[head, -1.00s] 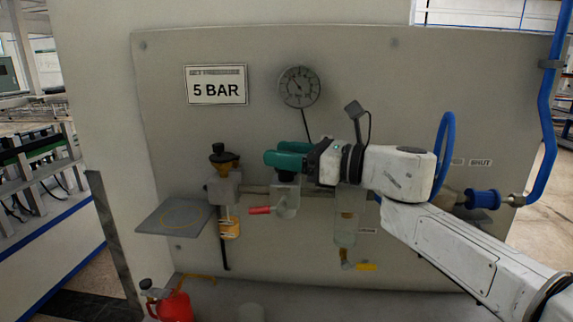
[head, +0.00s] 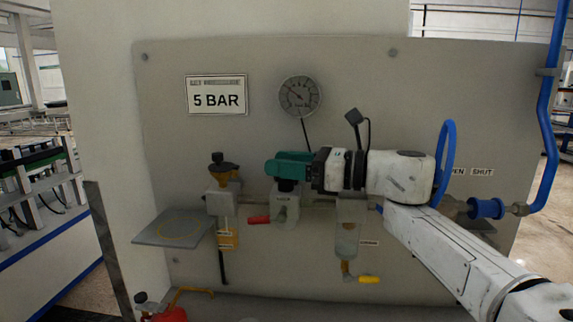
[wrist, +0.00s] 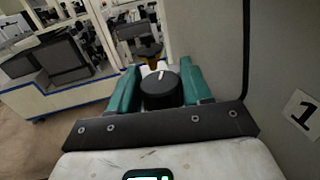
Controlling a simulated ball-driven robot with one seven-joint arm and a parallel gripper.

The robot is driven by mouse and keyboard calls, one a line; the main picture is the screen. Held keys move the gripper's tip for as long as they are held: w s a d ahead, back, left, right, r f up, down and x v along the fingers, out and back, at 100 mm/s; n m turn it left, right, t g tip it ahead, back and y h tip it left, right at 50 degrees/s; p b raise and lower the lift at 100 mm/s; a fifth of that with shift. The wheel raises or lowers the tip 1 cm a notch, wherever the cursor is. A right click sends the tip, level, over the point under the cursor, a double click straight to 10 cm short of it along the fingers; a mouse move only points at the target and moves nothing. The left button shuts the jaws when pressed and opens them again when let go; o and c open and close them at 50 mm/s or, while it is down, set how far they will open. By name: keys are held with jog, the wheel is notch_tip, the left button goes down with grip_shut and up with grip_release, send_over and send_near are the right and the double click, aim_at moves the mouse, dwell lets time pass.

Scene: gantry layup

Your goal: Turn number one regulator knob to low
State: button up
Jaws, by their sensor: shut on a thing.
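My gripper (head: 288,167) has green fingers and comes in from the right over the regulator (head: 286,212). In the wrist view, the black round knob (wrist: 160,92) sits between the two fingers, which are shut on it. A white pointer line on the knob's top points away from the gripper's palm. In the head view, the fingers hide most of the knob; a dark part (head: 287,186) shows just below them. A round gauge (head: 300,96) hangs above on the panel. A white plate with a black "1" (wrist: 303,112) shows at right in the wrist view.
The grey panel (head: 430,110) carries a "5 BAR" sign (head: 217,94). A second unit with a dark knob (head: 219,170) stands left of the regulator. A red lever (head: 258,220), a clear bowl (head: 347,240), a yellow-handled drain (head: 368,279) and blue hose (head: 546,110) are nearby.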

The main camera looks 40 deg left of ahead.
jog(key=shift+w+r, duration=0.1)
jog(key=shift+r, duration=0.25)
jog(key=o, duration=0.7)
jog(key=shift+o, duration=1.2)
jog(key=shift+f, duration=0.2)
